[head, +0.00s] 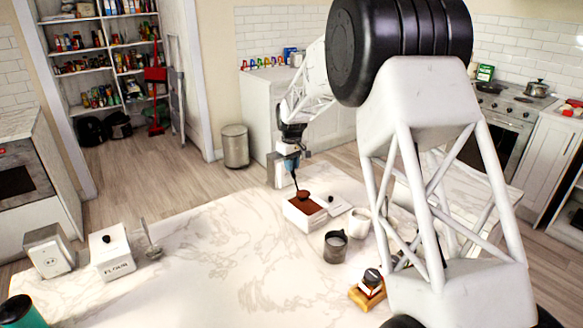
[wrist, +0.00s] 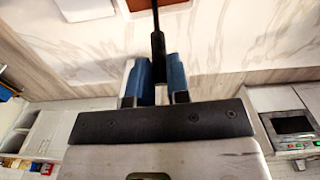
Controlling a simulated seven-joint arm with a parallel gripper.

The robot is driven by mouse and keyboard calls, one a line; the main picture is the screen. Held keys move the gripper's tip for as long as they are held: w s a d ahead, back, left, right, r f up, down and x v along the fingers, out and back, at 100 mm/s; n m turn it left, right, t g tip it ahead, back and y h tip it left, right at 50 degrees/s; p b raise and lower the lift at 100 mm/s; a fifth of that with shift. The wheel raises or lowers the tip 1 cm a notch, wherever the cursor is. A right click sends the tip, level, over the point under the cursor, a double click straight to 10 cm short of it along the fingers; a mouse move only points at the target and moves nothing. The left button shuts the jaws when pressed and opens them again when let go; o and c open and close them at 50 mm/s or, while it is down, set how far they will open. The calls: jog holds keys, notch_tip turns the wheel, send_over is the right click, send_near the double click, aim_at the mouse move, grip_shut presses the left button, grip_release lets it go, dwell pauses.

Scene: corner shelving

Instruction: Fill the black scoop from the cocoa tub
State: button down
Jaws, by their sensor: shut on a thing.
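The cocoa tub (head: 293,215) is a white open box with brown cocoa inside, on the marble counter. The black scoop (head: 298,183) hangs from my gripper (head: 290,160), its thin handle slanting down to the tub. Its lower end is at a dark brown lump (head: 304,195) at the cocoa's surface; I cannot tell whether this is a loaded bowl or part of the cocoa. In the wrist view the blue-padded fingers of my gripper (wrist: 157,80) are shut on the black handle (wrist: 158,40). A corner of the tub (wrist: 120,8) shows at the top edge there.
A white lid (head: 338,206) lies beside the tub. A white mug (head: 360,222), a grey mug (head: 335,246) and a jar on a wooden stand (head: 370,285) are to the right. A flour box (head: 112,255) stands left. The counter's middle is clear.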

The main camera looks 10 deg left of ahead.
jog(key=shift+r, duration=0.95)
